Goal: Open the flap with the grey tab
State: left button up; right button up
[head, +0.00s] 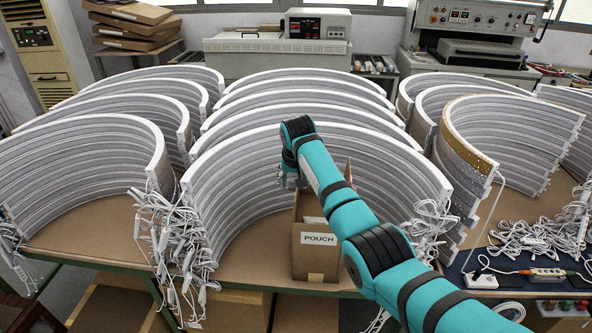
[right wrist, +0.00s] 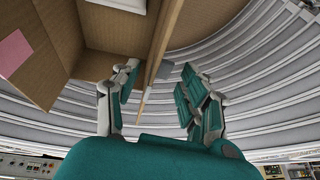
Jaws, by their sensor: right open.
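A brown cardboard box (head: 316,262) with a white POUCH label stands near the front edge of the table. In the right wrist view, its cardboard (right wrist: 110,30) fills the upper left, and one flap (right wrist: 157,45) shows nearly edge-on. A small grey tab (right wrist: 165,70) sits by that flap's edge. My right gripper (head: 290,182) is at the box's upper left in the head view, partly hidden by its own arm. In the right wrist view, the right gripper (right wrist: 160,74) is open, fingers on either side of the flap's edge and tab; contact is unclear.
Stacked white curved arcs (head: 250,170) surround the box behind and at both sides, close to my right arm. White cables (head: 180,235) hang at their ends. A power strip (head: 545,272) lies on a dark mat at right.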

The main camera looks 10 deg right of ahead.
jog(key=v, duration=1)
jog(key=shift+s+r, duration=0.2)
jog(key=shift+r, duration=0.05)
jog(key=shift+d, duration=0.1)
jog(key=shift+f, duration=0.1)
